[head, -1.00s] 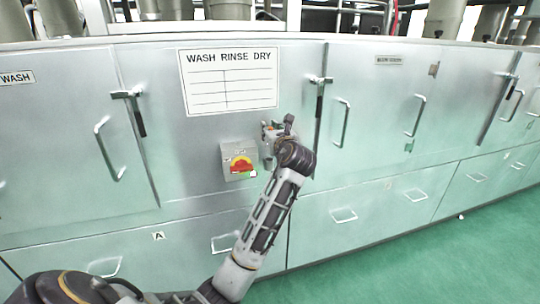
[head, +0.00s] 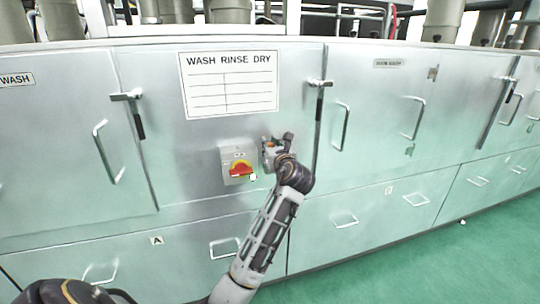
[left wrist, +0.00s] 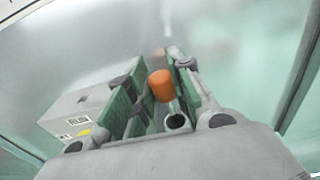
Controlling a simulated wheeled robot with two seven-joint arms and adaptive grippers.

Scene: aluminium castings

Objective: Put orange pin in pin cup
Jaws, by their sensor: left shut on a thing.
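The orange pin (left wrist: 160,86) shows in the left wrist view as an orange head with a thin grey shaft, tilted between the green-padded fingers. My left gripper (left wrist: 152,90) is shut on it. A small grey round cup (left wrist: 178,122) with a dark mouth sits just below the pin in that view. The shaft's lower end is at the cup's mouth, but I cannot tell whether it is inside. In the head view my left gripper (head: 273,150) is at the cabinet front, with a speck of orange at its fingers; the cup is not clear there. My right gripper is not in view.
A grey switch box (head: 228,153) with a red and yellow knob (head: 241,169) is just left of my gripper; it also shows in the left wrist view (left wrist: 75,108). A door latch (head: 319,95) and door handle (head: 342,127) stick out to the right.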

